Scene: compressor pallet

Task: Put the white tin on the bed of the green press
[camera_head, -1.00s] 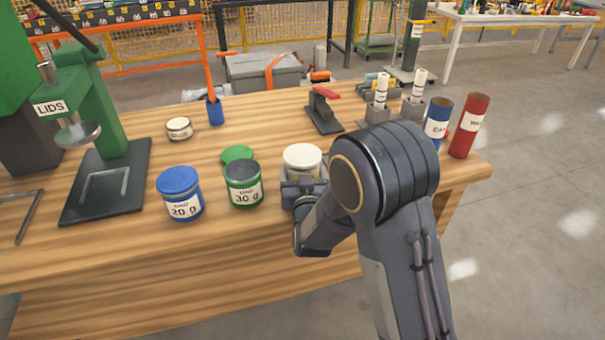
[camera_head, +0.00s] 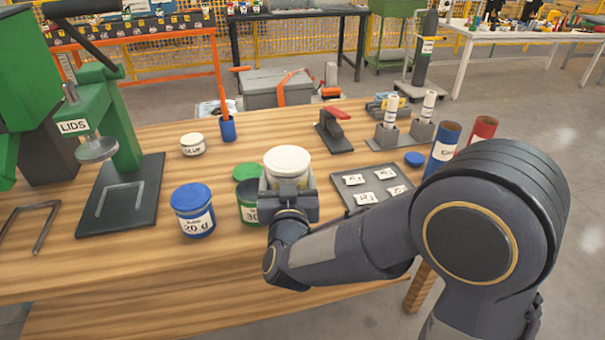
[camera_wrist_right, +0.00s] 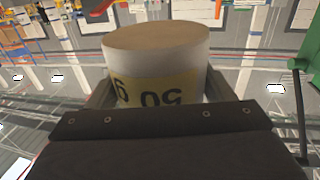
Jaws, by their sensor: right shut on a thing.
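The white tin (camera_head: 287,160), with a white lid and a yellowish label, is in my right gripper (camera_head: 289,186), held upright in front of the green tin. In the right wrist view the tin (camera_wrist_right: 155,50) sits between the fingers, its label upside down. The green press (camera_head: 110,115), marked LIDS, stands at the left. The round press head (camera_head: 97,149) hangs above the bed. My left gripper is not in view.
A blue tin (camera_head: 193,212) and a green tin (camera_head: 248,205) stand between the press and my right gripper. A small glue tin (camera_head: 193,144) and a blue cup (camera_head: 228,130) stand behind. A grey tray (camera_head: 345,190) with white packets lies right of the gripper.

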